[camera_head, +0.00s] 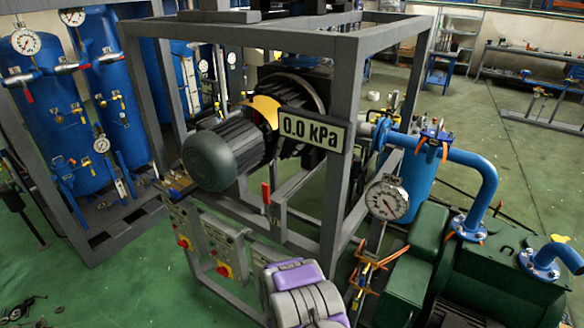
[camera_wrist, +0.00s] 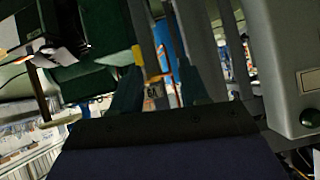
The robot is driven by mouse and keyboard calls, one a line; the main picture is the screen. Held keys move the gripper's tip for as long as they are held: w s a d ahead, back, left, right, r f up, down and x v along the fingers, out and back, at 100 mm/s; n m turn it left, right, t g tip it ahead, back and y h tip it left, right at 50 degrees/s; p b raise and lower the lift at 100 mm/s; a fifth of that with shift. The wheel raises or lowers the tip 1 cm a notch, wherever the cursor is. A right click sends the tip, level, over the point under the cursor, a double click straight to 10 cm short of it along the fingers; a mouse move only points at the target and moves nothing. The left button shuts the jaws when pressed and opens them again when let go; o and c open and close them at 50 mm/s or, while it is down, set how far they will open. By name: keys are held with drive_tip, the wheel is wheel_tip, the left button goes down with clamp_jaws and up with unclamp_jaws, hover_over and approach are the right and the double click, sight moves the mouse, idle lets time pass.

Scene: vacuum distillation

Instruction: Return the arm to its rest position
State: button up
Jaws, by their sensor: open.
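My arm (camera_head: 302,292), with grey and purple links, shows at the bottom centre of the head view, in front of the grey frame. My gripper (camera_wrist: 158,92) shows in the wrist view, with two dark teal fingers standing apart above a dark palm edge. It is open, and I see nothing held between the fingers. The gripper itself cannot be made out in the head view.
A grey steel frame (camera_head: 340,185) holds a motor pump (camera_head: 225,155) and a "0.0 kPa" display (camera_head: 312,132). Control boxes (camera_head: 225,250) stand left of my arm. A pressure gauge (camera_head: 387,199) and green machine (camera_head: 480,275) stand right. A grey box (camera_wrist: 285,60) is close in the wrist view.

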drive_tip(key=a+r+n+g+y, duration=0.1)
drive_tip(key=a+r+g+y, duration=0.15)
drive_tip(key=a+r, duration=0.45)
drive_tip(key=a+r+n+g+y, duration=0.1)
drive_tip(key=a+r+g+y, duration=0.2)
drive_tip(key=r, duration=0.7)
drive_tip(key=s+r+n+y, duration=0.2)
drive_tip(key=s+r, duration=0.3)
drive_tip(key=r, duration=0.2)
drive_tip(key=s+d+r+n+g, duration=0.1)
drive_tip(key=s+d+r, duration=0.3)
drive_tip(key=s, duration=0.6)
drive_tip(key=s+d+r+n+g+h+b, duration=0.1)
drive_tip(key=s+d+r+g, duration=0.1)
drive_tip(key=s+d+r, duration=0.2)
drive_tip(key=s+d+r+n+g, duration=0.1)
drive_tip(key=s+d+r, duration=0.3)
drive_tip(key=s, duration=1.2)
wheel_tip(320, 180, up, 5)
drive_tip(key=shift+d+f+n+g+h+b, duration=0.15)
drive_tip(key=shift+d+n+g+h+b, duration=0.25)
drive_tip(key=shift+g, duration=0.35)
drive_tip(key=shift+a, duration=0.1)
